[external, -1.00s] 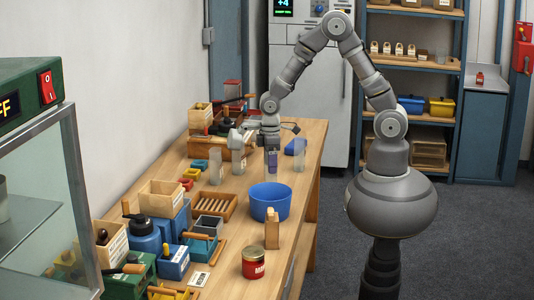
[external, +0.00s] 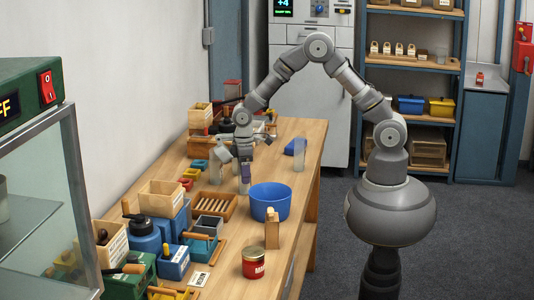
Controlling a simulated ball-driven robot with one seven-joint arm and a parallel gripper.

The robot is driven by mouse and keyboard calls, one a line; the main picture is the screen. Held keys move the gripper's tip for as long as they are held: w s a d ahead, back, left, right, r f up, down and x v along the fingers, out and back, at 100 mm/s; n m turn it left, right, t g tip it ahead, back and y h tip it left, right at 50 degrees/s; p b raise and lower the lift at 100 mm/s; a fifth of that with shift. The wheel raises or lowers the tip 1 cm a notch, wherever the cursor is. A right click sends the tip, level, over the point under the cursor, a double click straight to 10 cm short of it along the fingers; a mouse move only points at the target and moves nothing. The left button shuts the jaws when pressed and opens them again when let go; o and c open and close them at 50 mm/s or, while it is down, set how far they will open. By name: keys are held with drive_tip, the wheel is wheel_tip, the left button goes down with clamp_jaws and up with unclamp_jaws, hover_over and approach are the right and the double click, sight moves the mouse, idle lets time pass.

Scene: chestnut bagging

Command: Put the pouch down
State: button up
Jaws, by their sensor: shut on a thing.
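My gripper (external: 244,158) is shut on a narrow translucent pouch (external: 246,174) with a purplish patch. It holds the pouch upright over the left-middle part of the wooden workbench (external: 225,237), behind and left of the blue bowl (external: 270,202). The view is too coarse to tell whether the pouch's bottom touches the bench. The fingers are small and partly merge with the pouch and the clear shapes beside it.
A wooden bottle-shaped piece (external: 272,230) and a red jar (external: 253,262) stand in front.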

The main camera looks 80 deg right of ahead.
drive_tip(key=shift+f, duration=0.2)
drive_tip(key=o, duration=1)
drive_tip(key=shift+o, duration=0.2)
drive_tip(key=shift+r, duration=0.15)
